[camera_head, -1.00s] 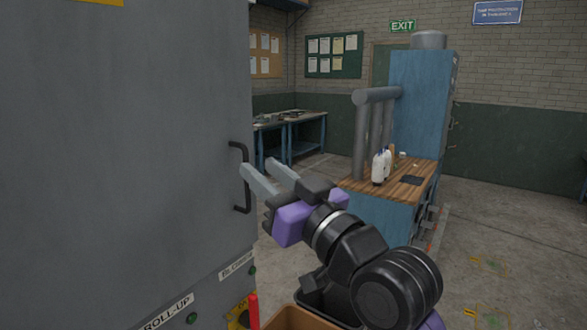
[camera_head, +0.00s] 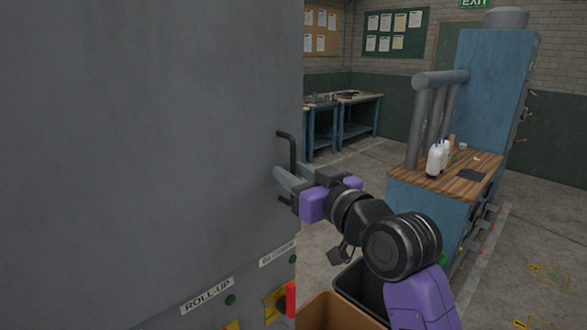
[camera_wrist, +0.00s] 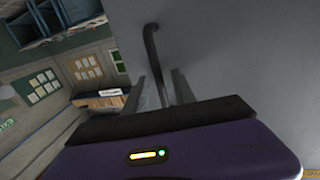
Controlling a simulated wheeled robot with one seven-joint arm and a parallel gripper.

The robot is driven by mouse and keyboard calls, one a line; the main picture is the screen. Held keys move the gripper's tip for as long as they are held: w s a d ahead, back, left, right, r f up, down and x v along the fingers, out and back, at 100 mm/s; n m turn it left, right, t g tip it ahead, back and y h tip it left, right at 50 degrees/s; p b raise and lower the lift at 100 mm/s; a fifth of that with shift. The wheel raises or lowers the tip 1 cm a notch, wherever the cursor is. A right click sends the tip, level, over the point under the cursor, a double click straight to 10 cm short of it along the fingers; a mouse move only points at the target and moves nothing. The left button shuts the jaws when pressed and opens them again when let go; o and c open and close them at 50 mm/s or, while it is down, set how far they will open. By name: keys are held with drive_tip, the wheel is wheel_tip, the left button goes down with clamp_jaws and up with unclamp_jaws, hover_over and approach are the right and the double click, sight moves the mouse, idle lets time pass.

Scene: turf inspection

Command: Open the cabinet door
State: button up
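The grey cabinet door (camera_head: 150,130) fills the left of the head view and looks shut. Its dark, upright bar handle (camera_head: 292,150) is near the door's right edge; the middle of the handle is hidden by my gripper. My gripper (camera_head: 282,178) is at the handle, its fingers pointing left toward the door. In the wrist view, the handle (camera_wrist: 152,50) runs down between the two fingers of my gripper (camera_wrist: 160,76). A gap shows beside the handle, so the fingers look open around it and not clamped.
A blue workbench with a wooden top (camera_head: 465,172) and white bottles (camera_head: 437,158) stands to the right. Open bins, one brown (camera_head: 335,308), are below my arm. Blue tables (camera_head: 345,115) stand at the back. Grey floor is clear between.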

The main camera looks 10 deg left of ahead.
drive_tip(key=shift+w+a, duration=0.1)
drive_tip(key=shift+a, duration=0.05)
clamp_jaws()
idle(1.4)
